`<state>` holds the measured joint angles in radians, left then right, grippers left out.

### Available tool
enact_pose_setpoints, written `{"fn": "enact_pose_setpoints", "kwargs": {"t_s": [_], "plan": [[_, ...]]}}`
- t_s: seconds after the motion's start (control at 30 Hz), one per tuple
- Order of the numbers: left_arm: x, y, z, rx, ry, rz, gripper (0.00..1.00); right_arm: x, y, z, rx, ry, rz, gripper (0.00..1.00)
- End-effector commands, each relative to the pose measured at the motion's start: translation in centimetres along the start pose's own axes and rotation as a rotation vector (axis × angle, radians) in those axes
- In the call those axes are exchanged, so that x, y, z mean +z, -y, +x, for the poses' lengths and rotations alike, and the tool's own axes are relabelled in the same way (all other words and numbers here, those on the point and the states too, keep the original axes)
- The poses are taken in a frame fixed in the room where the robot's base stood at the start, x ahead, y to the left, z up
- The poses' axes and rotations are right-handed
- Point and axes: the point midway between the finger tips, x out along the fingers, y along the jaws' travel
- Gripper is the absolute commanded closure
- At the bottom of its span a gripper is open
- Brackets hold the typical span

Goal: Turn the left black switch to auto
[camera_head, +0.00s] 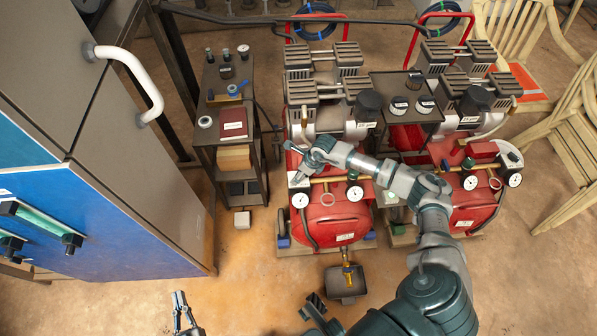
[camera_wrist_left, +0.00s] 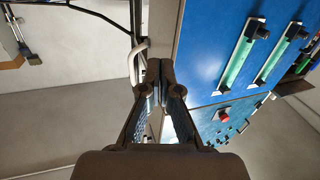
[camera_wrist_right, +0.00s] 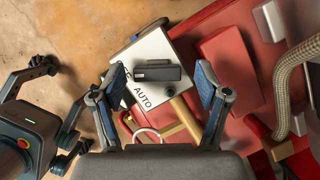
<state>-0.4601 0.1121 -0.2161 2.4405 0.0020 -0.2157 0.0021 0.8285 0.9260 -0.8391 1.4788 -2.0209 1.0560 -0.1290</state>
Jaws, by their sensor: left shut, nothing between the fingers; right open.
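The left black switch (camera_wrist_right: 157,73) sits on a white label plate (camera_wrist_right: 150,48) in the right wrist view. The word AUTO is printed below it, beside a small green button. My right gripper (camera_wrist_right: 153,77) is open, with one finger on each side of the switch; contact cannot be told. In the head view the right gripper (camera_head: 299,161) is at the front of the left red compressor (camera_head: 335,215) and hides the switch. My left gripper (camera_head: 181,299) is shut and empty, low in the head view. It also shows in the left wrist view (camera_wrist_left: 160,72).
A blue-fronted cabinet (camera_head: 100,215) with a white handle (camera_head: 150,88) stands at the left. A second red compressor (camera_head: 470,205) is on the right. A dark shelf (camera_head: 220,75) stands left of the compressors.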

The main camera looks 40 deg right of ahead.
Motion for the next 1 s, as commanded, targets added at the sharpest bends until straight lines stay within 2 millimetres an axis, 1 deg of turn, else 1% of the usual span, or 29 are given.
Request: {"fn": "enact_pose_setpoints", "kwargs": {"t_s": [0.23, 0.27, 0.3, 0.37, 0.4, 0.47, 0.5, 0.8, 1.0], "plan": [[-0.2, 0.0, 0.0, 0.000, -0.007, 0.001, 1.00, 0.1, 0.0, 0.0, 0.000, 0.001, 0.000, 0.25], [-0.1, 0.0, 0.0, 0.000, -0.007, 0.001, 1.00, 0.1, 0.0, 0.0, 0.000, 0.001, 0.000, 0.30], [-0.1, 0.0, 0.1, 0.000, -0.005, 0.002, 1.00, 0.0, 0.1, 0.0, 0.000, 0.001, 0.000, 0.40], [0.0, -0.1, 0.2, 0.000, -0.002, 0.002, 1.00, 0.0, 0.1, 0.1, 0.001, 0.001, 0.000, 0.55], [0.0, -0.1, 0.2, 0.000, -0.001, 0.002, 1.00, 0.0, 0.1, 0.1, 0.001, 0.002, 0.000, 0.65], [0.0, -0.1, 0.2, 0.000, -0.001, 0.002, 1.00, 0.0, 0.1, 0.1, 0.001, 0.001, 0.000, 0.80], [0.1, -0.1, 0.2, 0.000, -0.001, 0.002, 1.00, -0.1, 0.1, 0.1, 0.001, 0.001, 0.001, 0.85], [0.0, -0.1, 0.2, 0.000, -0.020, 0.001, 1.00, -0.2, 0.2, 0.2, 0.011, -0.002, -0.022, 0.85], [-1.6, -0.5, 0.2, 0.008, -0.135, -0.007, 1.00, -0.3, 0.3, 0.4, 0.045, -0.004, -0.106, 0.85]]}}
